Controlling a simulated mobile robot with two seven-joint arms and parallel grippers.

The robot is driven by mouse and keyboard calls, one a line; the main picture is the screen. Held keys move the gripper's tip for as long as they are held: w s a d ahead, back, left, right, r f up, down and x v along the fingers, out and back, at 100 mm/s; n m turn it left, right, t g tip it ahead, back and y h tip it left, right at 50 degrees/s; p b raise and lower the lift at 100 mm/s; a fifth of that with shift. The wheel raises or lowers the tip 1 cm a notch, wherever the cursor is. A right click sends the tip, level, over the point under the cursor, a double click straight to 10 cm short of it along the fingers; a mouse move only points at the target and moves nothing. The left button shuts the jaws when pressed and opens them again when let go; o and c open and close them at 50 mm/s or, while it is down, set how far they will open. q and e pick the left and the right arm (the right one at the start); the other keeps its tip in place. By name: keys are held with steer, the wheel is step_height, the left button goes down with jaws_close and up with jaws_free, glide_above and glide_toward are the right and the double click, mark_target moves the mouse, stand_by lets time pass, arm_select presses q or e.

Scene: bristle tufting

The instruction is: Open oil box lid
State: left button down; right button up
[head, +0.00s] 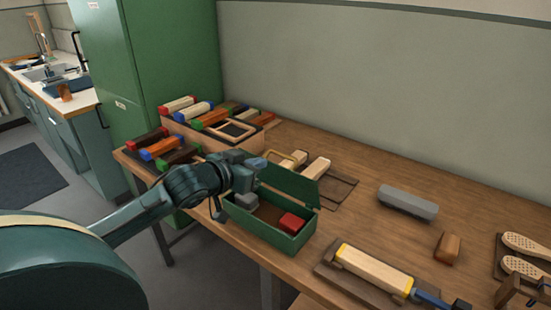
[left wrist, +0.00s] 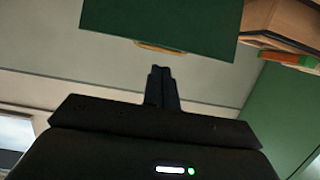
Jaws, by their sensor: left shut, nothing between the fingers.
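The green oil box (head: 262,238) stands near the table's front edge in the head view. Its lid (head: 292,186) is raised at the back, tilted up, so the inside shows. A grey block (head: 246,200) and a red block (head: 291,222) lie inside. My left gripper (head: 258,163) is above the box's left end, beside the lid's left end. In the left wrist view its fingers (left wrist: 160,75) are together and empty. A green panel (left wrist: 160,22), which looks like the lid, shows beyond them; I cannot tell if they touch. My right gripper is not in view.
A rack of coloured-end blocks (head: 190,125) stands behind on the left. Pale wooden pieces (head: 316,168) lie behind the lid. A grey block (head: 408,202), a brown block (head: 447,248) and a yellow-banded wooden bar (head: 372,270) are to the right. A green cabinet (head: 165,60) stands at the back left.

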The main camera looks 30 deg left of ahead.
mark_target(282, 156)
arm_select(q)
steer(key=x, duration=0.6)
steer(key=shift+w, duration=0.15)
steer(key=shift+w+d+f, duration=0.1)
steer(key=shift+w+f, duration=0.15)
steer(key=shift+w, duration=0.35)
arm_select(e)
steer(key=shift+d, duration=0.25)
